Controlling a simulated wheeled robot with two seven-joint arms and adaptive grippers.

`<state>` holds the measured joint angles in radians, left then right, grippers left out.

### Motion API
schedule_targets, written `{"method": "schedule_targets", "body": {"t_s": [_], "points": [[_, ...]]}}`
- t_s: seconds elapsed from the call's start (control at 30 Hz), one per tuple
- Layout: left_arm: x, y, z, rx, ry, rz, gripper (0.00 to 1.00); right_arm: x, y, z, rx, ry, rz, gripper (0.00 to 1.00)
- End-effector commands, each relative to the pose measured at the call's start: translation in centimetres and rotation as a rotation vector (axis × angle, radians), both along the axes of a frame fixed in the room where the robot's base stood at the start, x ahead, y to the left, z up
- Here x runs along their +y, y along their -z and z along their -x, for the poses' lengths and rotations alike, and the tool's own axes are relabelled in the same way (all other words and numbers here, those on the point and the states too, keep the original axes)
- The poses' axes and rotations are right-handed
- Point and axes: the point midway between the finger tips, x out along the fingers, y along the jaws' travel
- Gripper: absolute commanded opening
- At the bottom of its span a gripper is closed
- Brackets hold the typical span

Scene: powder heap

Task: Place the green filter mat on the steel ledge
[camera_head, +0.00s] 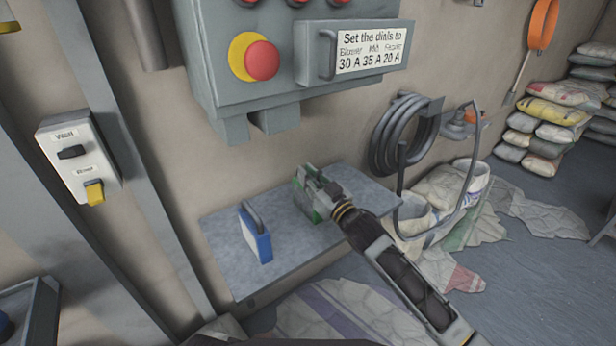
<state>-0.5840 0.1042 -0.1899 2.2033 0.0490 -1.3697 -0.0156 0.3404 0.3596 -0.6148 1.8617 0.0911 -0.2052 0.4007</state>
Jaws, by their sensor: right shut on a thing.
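The steel ledge (220,270) is a grey shelf against the wall, below the control box. My right arm comes in from the lower right. Its gripper (322,193) is shut on the green filter mat (316,214), at the ledge's back half. Only small green parts of the mat show around the fingers; the gripper hides the rest. I cannot tell whether the mat touches the ledge. My left gripper is not in view.
A blue and white block with a grey handle (257,240) stands on the ledge, left of my gripper. The control box (225,85) hangs above. A coiled hose (395,135) hangs to the right, above sacks (465,185). The ledge's front is bare.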

Motion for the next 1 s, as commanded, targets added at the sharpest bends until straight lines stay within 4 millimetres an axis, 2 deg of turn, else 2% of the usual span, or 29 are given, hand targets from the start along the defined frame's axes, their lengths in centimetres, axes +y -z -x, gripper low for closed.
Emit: {"method": "schedule_targets", "body": {"t_s": [0.03,0.07,0.23,0.67,1.0], "points": [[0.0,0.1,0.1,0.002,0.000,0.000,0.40,0.0,0.1,0.0,0.000,0.000,0.000,0.00],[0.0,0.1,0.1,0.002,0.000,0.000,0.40,0.0,0.2,0.0,0.001,0.000,0.001,0.14],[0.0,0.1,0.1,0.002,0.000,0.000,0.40,0.0,0.1,0.0,0.001,0.000,0.001,0.34],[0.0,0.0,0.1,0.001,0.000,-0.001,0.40,0.0,-0.1,0.0,0.000,0.000,0.000,0.34],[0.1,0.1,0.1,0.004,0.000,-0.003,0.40,-1.2,0.3,1.5,0.002,0.001,0.000,0.34]]}}
